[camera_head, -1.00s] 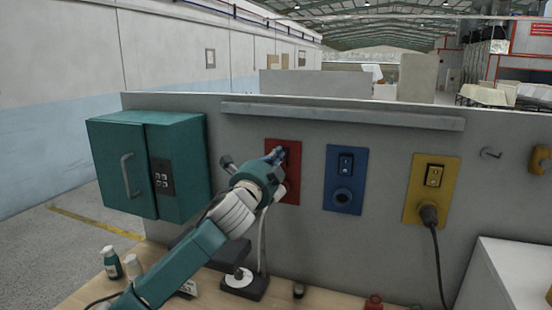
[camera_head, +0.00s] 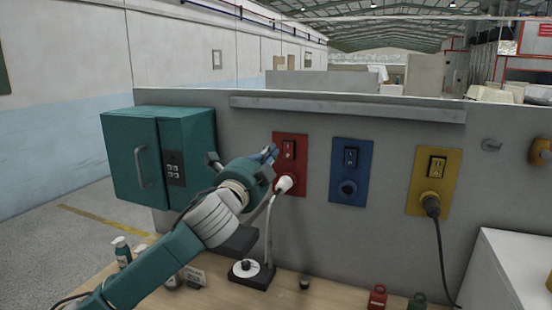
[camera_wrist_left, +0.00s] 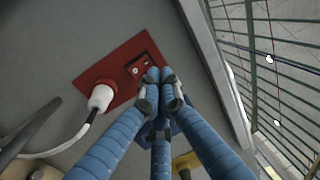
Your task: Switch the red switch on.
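The red panel (camera_head: 302,151) is on the grey wall, with a dark rocker switch (camera_head: 289,149) in its upper part and a white plug (camera_head: 285,184) in its lower socket. The left wrist view shows the panel (camera_wrist_left: 111,75), the switch (camera_wrist_left: 137,69) and the plug (camera_wrist_left: 101,98). My left gripper (camera_head: 271,153) is just left of the switch in the head view, its fingers drawn together and empty. In the wrist view its fingertips (camera_wrist_left: 160,76) are beside the switch, with a contact or gap hard to judge. The switch's on/off state is not readable. My right gripper is out of view.
A blue panel (camera_head: 349,170) and a yellow panel (camera_head: 434,181) with a black plug are to the right. A teal cabinet (camera_head: 130,160) is at left. A shelf rail (camera_head: 345,108) runs above. A lamp base (camera_head: 251,275) and bottles stand on the bench below.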

